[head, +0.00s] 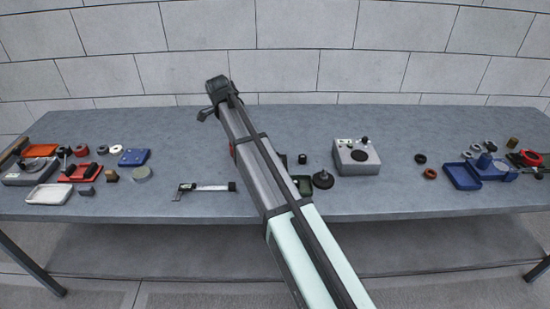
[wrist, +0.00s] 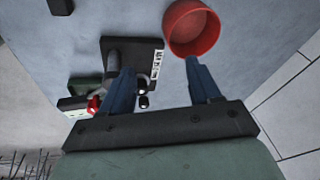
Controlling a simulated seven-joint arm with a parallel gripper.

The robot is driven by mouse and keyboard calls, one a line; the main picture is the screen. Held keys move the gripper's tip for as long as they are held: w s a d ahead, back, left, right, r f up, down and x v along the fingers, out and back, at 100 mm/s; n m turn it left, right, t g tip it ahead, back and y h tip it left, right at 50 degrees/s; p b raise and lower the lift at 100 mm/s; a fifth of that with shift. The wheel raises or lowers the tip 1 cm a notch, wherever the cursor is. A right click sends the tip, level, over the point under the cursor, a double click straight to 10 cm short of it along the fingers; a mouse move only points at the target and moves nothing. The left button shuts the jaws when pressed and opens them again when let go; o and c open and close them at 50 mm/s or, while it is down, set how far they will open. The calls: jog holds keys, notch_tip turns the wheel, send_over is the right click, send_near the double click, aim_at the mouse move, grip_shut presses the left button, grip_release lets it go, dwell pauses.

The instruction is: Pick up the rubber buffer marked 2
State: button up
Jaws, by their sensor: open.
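My gripper (wrist: 160,65) is open and shows in the wrist view, with its two dark blue fingers apart and nothing held between them. In the head view my arm crosses the middle of the table and hides what lies behind it. I cannot read a mark 2 on any piece. Small dark round pieces that could be rubber buffers stand right of the arm (head: 303,158) and farther right (head: 420,159).
A red round cup (wrist: 192,28) lies just beyond the right fingertip. A dark plate with a white label (wrist: 120,50) lies beyond the left finger.

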jog(key=d+r+m+g+y, duration=0.25)
jog(key=d+r+m, duration=0.2)
jog(key=d, duration=0.95)
jog(key=shift+n+h, duration=0.25)
jog(key=shift+a+f, duration=0.2)
jog(key=shift+f, duration=3.1)
jog(key=shift+a+f, duration=0.15)
jog(key=shift+f, duration=3.15)
grip_shut()
jog(key=shift+r, duration=0.15)
